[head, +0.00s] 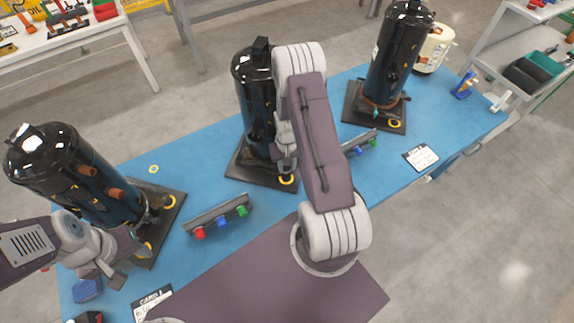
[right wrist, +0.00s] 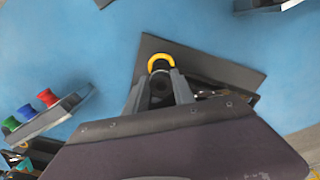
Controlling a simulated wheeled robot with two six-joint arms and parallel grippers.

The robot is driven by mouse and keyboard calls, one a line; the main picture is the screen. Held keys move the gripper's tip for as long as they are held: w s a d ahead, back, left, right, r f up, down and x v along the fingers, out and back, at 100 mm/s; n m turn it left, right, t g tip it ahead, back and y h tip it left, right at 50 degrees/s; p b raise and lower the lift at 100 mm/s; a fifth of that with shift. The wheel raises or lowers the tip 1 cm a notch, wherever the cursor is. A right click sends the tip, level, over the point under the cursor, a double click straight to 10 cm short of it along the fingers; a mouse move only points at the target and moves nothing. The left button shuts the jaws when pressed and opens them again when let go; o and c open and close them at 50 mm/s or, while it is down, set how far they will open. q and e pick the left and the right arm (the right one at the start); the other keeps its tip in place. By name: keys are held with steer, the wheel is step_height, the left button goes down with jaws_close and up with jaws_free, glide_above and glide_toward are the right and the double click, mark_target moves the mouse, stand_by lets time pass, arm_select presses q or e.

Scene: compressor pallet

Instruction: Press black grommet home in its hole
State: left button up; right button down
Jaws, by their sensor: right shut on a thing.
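In the right wrist view my right gripper (right wrist: 160,95) is shut on a small black grommet (right wrist: 160,83). The grommet is over a corner of a black base plate (right wrist: 215,72), beside a yellow ring (right wrist: 161,62) there. I cannot tell whether it touches the plate or sits in a hole. In the head view the middle black compressor (head: 258,95) stands on its base plate (head: 245,174), with a yellow ring (head: 287,180) at the front corner. My right arm hides the grommet there. My left gripper (head: 115,268) is low beside the left compressor (head: 75,180); its fingers are unclear.
A right compressor (head: 395,55) stands on the blue table (head: 210,160). A loose yellow ring (head: 154,169) and a white card (head: 421,157) lie on the table.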

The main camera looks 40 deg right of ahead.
steer(key=shift+f+b, duration=0.75)
steer(key=shift+f, duration=0.25)
steer(key=c, duration=1)
jaws_free()
steer(key=shift+o, duration=0.2)
step_height(320, 180, up, 9)
steer(key=shift+r, duration=0.1)
